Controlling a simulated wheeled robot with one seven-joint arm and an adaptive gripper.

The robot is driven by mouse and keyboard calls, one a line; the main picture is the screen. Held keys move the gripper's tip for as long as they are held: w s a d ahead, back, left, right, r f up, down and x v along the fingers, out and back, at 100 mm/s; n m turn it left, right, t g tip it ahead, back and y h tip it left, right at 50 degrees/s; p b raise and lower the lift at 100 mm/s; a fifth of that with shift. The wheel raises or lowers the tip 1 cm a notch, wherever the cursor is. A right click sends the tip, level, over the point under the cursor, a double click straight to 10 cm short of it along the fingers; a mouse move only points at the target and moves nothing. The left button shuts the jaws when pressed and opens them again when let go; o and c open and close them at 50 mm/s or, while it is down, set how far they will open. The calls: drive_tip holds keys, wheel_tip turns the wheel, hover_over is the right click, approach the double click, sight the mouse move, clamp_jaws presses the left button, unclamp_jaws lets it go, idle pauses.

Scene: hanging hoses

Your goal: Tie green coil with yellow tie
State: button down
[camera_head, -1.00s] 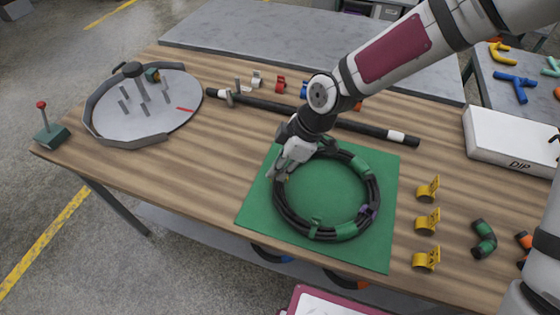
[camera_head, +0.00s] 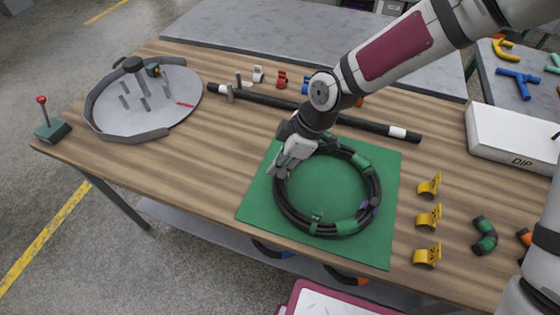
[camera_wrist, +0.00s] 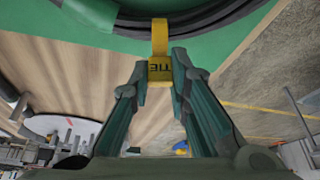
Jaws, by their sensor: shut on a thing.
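The coil (camera_head: 283,207) is a black hose ring with green bands, lying on a green mat (camera_head: 335,185). My gripper (camera_head: 281,172) is at the coil's upper left edge, pointing down. In the wrist view, my gripper (camera_wrist: 160,75) is shut on a yellow tie (camera_wrist: 160,68) marked "TIE". The upper end of the tie is against the hose of the coil (camera_wrist: 215,22). I cannot tell whether it closes fully around the hose. My gripper hides the tie in the head view.
Three more yellow ties (camera_head: 428,216) stand in a column right of the mat. A black bar (camera_head: 290,112) lies behind the coil, a round grey tray (camera_head: 128,132) is at left, and a white box (camera_head: 515,135) is at right. Bare wood lies left of the mat.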

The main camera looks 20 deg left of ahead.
drive_tip(key=shift+f, duration=0.3)
idle(0.4)
drive_tip(key=shift+f+b, duration=0.35)
drive_tip(key=shift+b, duration=0.1)
drive_tip(key=shift+f+b, duration=0.65)
drive_tip(key=shift+f, duration=0.45)
idle(0.4)
drive_tip(key=c, duration=1.4)
unclamp_jaws()
drive_tip(key=shift+c, duration=0.2)
drive_tip(key=v, duration=1.2)
